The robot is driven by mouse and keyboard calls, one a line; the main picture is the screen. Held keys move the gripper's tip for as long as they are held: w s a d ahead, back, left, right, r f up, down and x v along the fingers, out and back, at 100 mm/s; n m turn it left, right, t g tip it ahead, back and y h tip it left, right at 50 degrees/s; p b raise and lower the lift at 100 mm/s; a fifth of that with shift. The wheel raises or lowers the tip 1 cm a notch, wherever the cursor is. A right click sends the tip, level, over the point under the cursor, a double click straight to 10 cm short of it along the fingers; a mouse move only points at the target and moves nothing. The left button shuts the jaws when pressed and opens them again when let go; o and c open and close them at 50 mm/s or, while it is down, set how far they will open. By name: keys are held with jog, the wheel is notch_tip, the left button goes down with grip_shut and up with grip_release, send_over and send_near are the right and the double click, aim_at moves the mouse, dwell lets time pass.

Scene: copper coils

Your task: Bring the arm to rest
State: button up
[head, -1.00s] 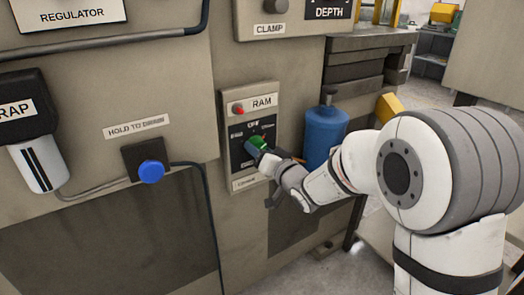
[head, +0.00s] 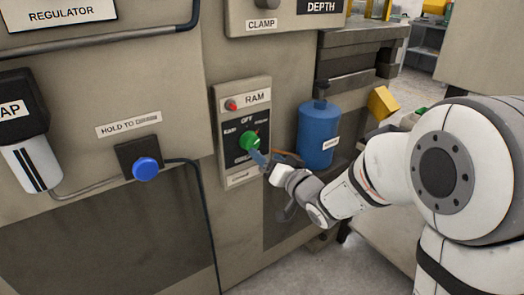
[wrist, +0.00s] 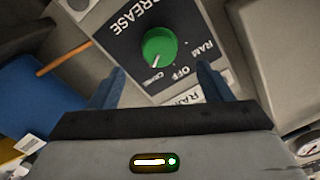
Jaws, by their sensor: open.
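My gripper (head: 262,158) is just in front of the RAM panel (head: 236,176), at the lower right of its green knob (head: 250,140). In the wrist view my gripper (wrist: 160,80) has its two blue fingers apart with nothing held between them. The green knob (wrist: 159,46) shows beyond the fingertips, with a pale pointer line on its face, and it looks clear of them. My white arm reaches in from the right in the head view. A red light or button (head: 231,104) sits at the top left of the RAM panel.
A blue container (head: 318,135) stands right of the panel, close to my arm. A blue button (head: 145,168) with a cable and a white cylinder (head: 33,160) are on the left. A yellow block (head: 382,102) lies behind. Floor is open below.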

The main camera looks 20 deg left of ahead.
jog(key=shift+s+d, duration=0.2)
jog(key=s+d+r+m+g+h+p, duration=0.1)
jog(key=d+r+h+p, duration=0.35)
jog(key=d, duration=0.25)
jog(key=s+d+r+m+h+p, duration=0.1)
jog(key=d+r+h+p, duration=0.3)
jog(key=d, duration=0.4)
jog(key=s+d+r+m+g+h+p, duration=0.1)
jog(key=s+d+r+h+p, duration=0.1)
jog(key=d+h+p, duration=0.4)
jog(key=s+d+r+g+p, duration=0.3)
jog(key=s+d+p, duration=0.1)
jog(key=s, duration=0.5)
jog(key=s+d+r+g+p, duration=0.4)
jog(key=s+d, duration=0.1)
jog(key=s, duration=0.5)
jog(key=shift+m+y, duration=0.35)
jog(key=shift+m, duration=0.05)
